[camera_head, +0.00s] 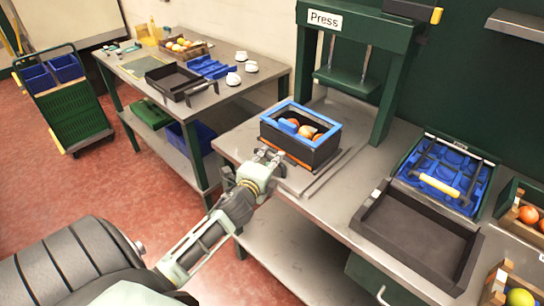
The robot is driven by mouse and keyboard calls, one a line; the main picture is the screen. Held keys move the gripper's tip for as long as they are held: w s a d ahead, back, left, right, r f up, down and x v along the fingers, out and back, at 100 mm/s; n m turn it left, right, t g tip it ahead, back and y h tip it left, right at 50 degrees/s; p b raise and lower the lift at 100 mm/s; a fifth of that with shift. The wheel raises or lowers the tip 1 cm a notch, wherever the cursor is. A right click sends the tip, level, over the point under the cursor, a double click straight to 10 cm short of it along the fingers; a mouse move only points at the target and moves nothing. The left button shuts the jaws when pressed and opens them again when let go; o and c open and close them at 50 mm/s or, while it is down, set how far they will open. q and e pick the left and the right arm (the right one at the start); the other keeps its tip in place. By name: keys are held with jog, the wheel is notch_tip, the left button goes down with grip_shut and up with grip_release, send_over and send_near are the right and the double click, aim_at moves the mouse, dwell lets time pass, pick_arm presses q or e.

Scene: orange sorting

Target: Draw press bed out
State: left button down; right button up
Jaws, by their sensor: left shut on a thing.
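The green press (352,30), labelled "Press", stands at the back of the metal bench. Its press bed (312,176) is a flat grey plate reaching forward from the frame. A dark box with a blue rim (326,127) sits on the bed, in front of the raised press plate (346,80), with several oranges (306,132) and a blue piece inside. An orange strip shows along the box's lower front. My left gripper (270,157) is shut at the bed's front edge, just before the box; its exact grip is too small to see. My right gripper is out of view.
An empty dark tray (415,240) and a blue moulded insert (445,175) with a yellow-handled tool lie right of the press. Crates of fruit (525,215) stand at the far right. A second table (215,95) with trays and cups is behind left, beside a green cart (70,110).

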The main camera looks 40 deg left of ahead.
pick_arm(q)
jog(key=shift+s+f, duration=0.1)
jog(key=shift+f, duration=0.15)
jog(key=c, duration=2.1)
grip_release()
jog(key=shift+s, duration=0.1)
jog(key=o, duration=0.3)
jog(key=shift+s+r, duration=0.15)
jog(key=shift+o, duration=0.2)
jog(key=v, duration=1.1)
jog(key=shift+s+d, duration=0.15)
jog(key=shift+s, duration=0.2)
jog(key=shift+r, duration=0.1)
